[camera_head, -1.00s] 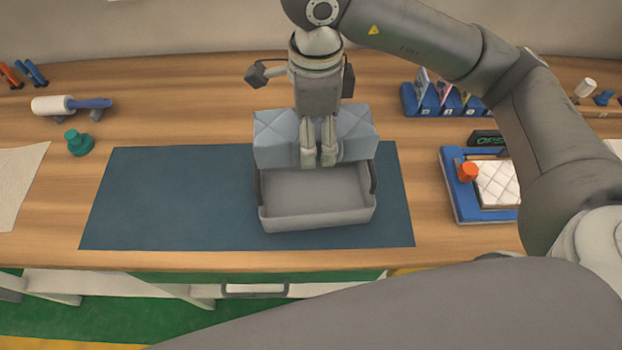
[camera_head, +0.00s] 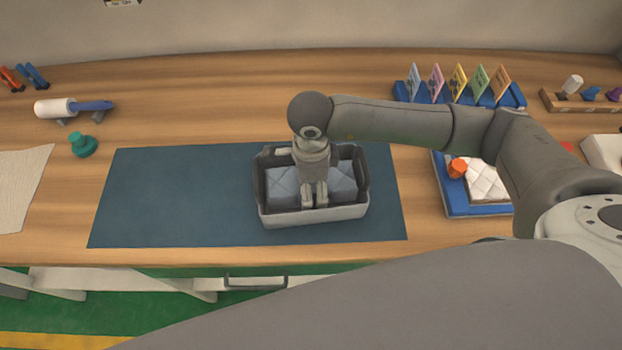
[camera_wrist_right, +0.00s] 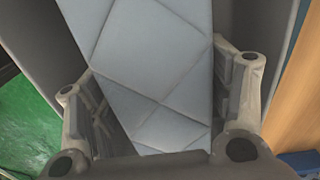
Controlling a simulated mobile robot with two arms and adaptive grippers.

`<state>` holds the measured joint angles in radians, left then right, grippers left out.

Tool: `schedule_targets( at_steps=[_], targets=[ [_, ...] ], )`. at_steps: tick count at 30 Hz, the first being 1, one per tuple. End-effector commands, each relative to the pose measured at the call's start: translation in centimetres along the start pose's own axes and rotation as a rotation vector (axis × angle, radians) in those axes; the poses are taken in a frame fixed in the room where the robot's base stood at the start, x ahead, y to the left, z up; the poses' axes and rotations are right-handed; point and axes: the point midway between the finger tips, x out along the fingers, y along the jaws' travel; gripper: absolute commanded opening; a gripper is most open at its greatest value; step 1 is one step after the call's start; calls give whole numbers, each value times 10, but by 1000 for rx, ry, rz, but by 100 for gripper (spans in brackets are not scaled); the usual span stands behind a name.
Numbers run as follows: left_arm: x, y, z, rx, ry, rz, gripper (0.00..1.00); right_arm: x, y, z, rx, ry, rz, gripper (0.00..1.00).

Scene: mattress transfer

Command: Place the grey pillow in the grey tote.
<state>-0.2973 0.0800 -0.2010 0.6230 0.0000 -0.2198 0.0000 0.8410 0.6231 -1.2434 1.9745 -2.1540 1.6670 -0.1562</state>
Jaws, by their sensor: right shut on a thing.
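The grey tote (camera_head: 315,217) stands on the dark blue mat in the middle of the table. The grey pillow (camera_head: 342,181), pale blue-grey and quilted, is inside the tote, below its rim. My right gripper (camera_head: 314,200) reaches down into the tote and is shut on the pillow's middle. In the right wrist view the pillow (camera_wrist_right: 155,75) runs between the two fingers (camera_wrist_right: 165,110). Whether the pillow touches the tote floor is hidden. My left gripper is not in view.
The dark blue mat (camera_head: 170,200) is clear left of the tote. A blue tray (camera_head: 460,205) with a white quilted piece (camera_head: 487,183) and an orange object (camera_head: 458,167) lies to the right. A lint roller (camera_head: 75,108) and green object (camera_head: 83,145) are at left; a card rack (camera_head: 470,95) is behind.

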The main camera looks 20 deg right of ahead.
Motion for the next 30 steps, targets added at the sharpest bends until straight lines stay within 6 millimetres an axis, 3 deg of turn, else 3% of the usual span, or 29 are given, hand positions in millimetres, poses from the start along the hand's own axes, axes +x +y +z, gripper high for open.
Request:
schedule_targets(
  at_steps=[11, 12, 13, 25, 30],
  targets=[
    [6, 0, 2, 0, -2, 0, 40, 5, 0, 1, -1, -2, -2, 46],
    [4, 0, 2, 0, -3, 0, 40, 3, 0, 0, -1, -2, -2, 78],
    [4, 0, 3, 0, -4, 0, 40, 3, 0, 0, -1, -1, -2, 82],
    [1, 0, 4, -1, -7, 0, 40, 1, 0, 0, 0, -1, -1, 82],
    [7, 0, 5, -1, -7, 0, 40, -17, -2, 1, -2, -5, -7, 82]
  ],
)
